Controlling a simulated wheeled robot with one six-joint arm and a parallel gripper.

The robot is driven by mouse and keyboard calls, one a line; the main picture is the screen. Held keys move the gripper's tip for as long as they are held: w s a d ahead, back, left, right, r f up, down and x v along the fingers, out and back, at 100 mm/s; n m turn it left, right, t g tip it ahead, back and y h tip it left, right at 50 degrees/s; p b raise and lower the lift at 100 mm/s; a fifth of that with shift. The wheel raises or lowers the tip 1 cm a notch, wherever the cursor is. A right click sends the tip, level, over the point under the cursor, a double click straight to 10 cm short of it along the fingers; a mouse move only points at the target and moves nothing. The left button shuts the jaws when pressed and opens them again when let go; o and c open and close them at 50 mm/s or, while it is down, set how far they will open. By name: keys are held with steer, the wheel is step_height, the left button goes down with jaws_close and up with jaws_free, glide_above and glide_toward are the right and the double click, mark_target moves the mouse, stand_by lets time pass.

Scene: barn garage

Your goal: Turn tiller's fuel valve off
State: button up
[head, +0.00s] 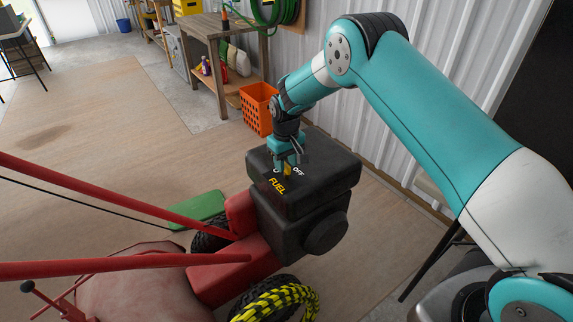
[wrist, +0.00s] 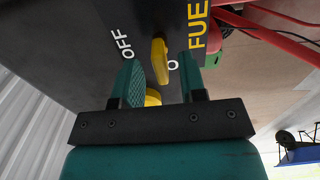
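The red tiller (head: 210,272) stands on the floor with a black engine box (head: 325,168) on it. The box top carries a yellow "FUEL" label, a white "OFF" and a partly hidden white word starting with "O". The yellow fuel valve (wrist: 160,60) sits on this top between the two white words; in the head view a bit of it (head: 288,170) shows under my gripper (head: 287,162). In the wrist view my gripper (wrist: 156,68) is open, with one teal finger on each side of the valve. A gap shows on both sides, so it is not clamped.
Red handlebars (head: 125,193) reach out to the left of the engine box. A yellow-black coil (head: 275,300) lies by the near wheel. An orange crate (head: 258,110) and a wooden workbench (head: 215,60) stand behind, along the corrugated wall. The floor at left is mostly clear.

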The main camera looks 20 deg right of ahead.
steer(key=shift+f, duration=0.75)
jaws_close()
